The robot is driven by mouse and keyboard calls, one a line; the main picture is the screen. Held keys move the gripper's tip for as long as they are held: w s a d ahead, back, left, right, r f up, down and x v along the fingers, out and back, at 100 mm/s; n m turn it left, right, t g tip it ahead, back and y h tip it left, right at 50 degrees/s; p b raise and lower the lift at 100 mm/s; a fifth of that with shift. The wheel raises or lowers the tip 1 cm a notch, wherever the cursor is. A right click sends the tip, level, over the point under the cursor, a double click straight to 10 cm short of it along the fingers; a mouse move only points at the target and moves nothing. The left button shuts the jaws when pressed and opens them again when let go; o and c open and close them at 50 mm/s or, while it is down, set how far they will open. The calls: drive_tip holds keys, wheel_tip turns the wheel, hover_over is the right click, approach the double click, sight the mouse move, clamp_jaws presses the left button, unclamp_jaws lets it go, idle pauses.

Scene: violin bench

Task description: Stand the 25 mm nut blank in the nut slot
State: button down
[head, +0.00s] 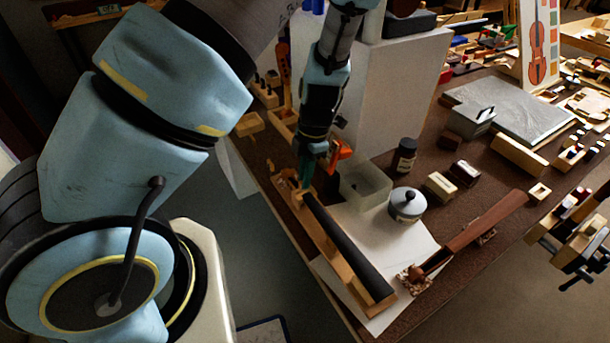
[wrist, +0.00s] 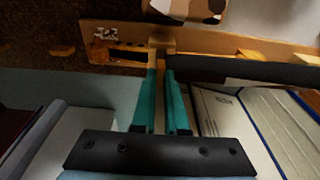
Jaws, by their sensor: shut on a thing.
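The violin neck lies along the bench front, with its black fingerboard (head: 345,245) on pale wood; the fingerboard also shows in the wrist view (wrist: 245,71). The slotted pegbox (wrist: 118,56) is left of my gripper. My gripper (head: 306,178) points down at the pegbox end of the fingerboard. Its teal fingers (wrist: 161,72) are nearly together, shut on a small tan piece, taken as the nut blank (wrist: 161,42), at their tips. The nut slot is hidden around the fingertips, so I cannot tell whether the blank touches or sits in it.
A pale open box (head: 364,187), a lidded grey pot (head: 405,205) and a dark jar (head: 404,156) stand behind the neck. A second, brown neck-like piece (head: 480,228) lies to the right. A tall white block (head: 395,95) stands behind my arm. White paper (head: 415,245) lies between.

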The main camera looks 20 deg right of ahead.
drive_tip(key=shift+f, duration=0.35)
drive_tip(key=shift+f, duration=0.3)
drive_tip(key=shift+f, duration=0.45)
idle(1.3)
drive_tip(key=shift+r, duration=0.1)
idle(0.6)
drive_tip(key=c, duration=0.9)
unclamp_jaws()
drive_tip(key=shift+o, duration=0.2)
wheel_tip(320, 180, up, 11)
drive_tip(key=d, duration=0.1)
drive_tip(key=shift+w+d+f+b, duration=0.15)
drive_tip(key=shift+d+f+b, duration=0.1)
drive_tip(key=shift+b, duration=0.1)
